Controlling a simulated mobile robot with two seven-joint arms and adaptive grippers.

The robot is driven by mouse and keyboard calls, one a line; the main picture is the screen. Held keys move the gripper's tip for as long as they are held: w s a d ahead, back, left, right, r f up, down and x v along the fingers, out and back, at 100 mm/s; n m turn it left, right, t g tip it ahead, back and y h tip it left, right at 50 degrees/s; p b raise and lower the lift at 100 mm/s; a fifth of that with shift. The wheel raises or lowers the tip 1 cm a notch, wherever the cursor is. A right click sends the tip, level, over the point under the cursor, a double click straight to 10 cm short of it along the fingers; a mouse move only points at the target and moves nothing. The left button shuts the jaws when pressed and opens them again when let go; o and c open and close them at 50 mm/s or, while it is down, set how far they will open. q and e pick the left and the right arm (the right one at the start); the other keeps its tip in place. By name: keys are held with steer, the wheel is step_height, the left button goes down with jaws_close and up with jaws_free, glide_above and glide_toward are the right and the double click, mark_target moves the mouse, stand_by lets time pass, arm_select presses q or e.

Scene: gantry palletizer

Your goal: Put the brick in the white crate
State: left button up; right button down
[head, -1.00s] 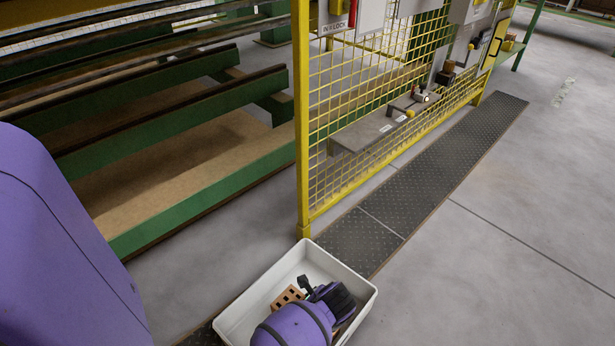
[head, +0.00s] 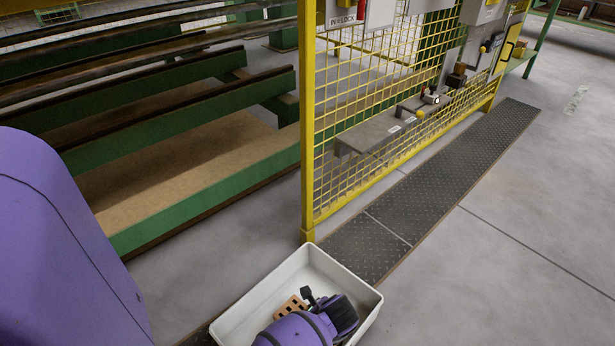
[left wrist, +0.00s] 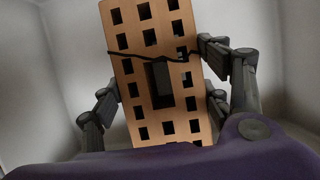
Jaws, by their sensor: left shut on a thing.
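The brick (left wrist: 152,110) is orange-tan with rows of square holes and a dark wavy line across it. In the left wrist view it stands between the two fingers of my left gripper (left wrist: 158,85), which is shut on it. In the head view part of the brick (head: 291,306) shows beside my left gripper (head: 322,300), inside the white crate (head: 257,289). Pale crate walls surround it in the left wrist view. My purple wrist hides much of the crate floor, and I cannot tell whether the brick touches it. My right gripper is not in view.
A yellow mesh fence (head: 390,120) with its corner post (head: 307,130) stands right behind the crate. Green rails (head: 190,200) lie to the left. A dark tread-plate strip (head: 420,190) runs along the fence. The grey floor (head: 500,260) on the right is clear.

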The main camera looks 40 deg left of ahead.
arm_select(q)
steer(key=shift+f, duration=0.15)
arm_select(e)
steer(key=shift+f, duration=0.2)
arm_select(q)
steer(key=o, duration=2.1)
steer(key=shift+r, duration=0.2)
steer(key=p+v, duration=0.9)
steer(key=v, duration=0.3)
steer(key=shift+r, duration=0.35)
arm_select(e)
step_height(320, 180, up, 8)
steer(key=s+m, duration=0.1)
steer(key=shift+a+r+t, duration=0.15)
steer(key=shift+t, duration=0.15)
